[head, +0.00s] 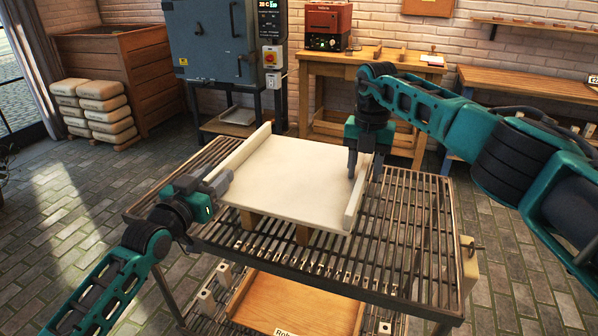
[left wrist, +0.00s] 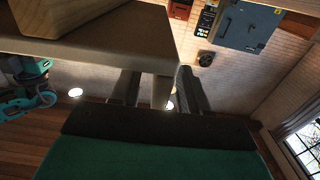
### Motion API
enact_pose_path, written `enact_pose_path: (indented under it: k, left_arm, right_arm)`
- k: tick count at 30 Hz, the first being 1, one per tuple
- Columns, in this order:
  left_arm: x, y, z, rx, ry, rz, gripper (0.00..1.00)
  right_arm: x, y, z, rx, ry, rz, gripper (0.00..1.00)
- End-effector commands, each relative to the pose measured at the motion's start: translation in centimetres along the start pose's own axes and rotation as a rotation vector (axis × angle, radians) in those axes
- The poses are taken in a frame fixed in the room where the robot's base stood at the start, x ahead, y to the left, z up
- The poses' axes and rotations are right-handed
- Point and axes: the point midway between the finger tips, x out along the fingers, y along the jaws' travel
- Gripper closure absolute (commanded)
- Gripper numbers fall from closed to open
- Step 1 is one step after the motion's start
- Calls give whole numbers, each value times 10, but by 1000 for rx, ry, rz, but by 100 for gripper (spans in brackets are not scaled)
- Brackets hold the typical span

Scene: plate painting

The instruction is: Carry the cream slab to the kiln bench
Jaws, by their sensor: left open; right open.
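The cream slab (head: 285,172) lies flat on wooden blocks (head: 303,234) on top of a slatted metal rack (head: 405,235). It has a raised cream rail along its left and right sides. My left gripper (head: 220,183) is open at the near end of the left rail. In the left wrist view the fingers (left wrist: 160,92) stand either side of a pale upright piece, apparently that rail, beside the slab's underside (left wrist: 120,45). My right gripper (head: 365,170) is open and points down, with its fingers either side of the right rail. Contact cannot be told.
A blue-grey kiln (head: 210,45) on a dark stand is at the back. A wooden bench (head: 390,62) beside it carries a red device (head: 328,25). Another wooden bench (head: 530,85) is at the right. Stacked sacks (head: 95,112) stand at the left. The tiled floor is clear at left.

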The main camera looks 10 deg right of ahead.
Motion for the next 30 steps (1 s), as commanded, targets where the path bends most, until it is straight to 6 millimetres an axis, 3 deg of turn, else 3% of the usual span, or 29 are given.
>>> enact_pose_path:
  k: [6, 20, 30]
  left_arm:
    - [0, 0, 0, 0, 0, 0, 56]
    - [0, 0, 0, 0, 0, 0, 100]
    - [0, 0, 0, 0, 0, 0, 100]
  right_arm:
    - [0, 0, 0, 0, 0, 0, 56]
    - [0, 0, 0, 0, 0, 0, 100]
    - [0, 0, 0, 0, 0, 0, 100]
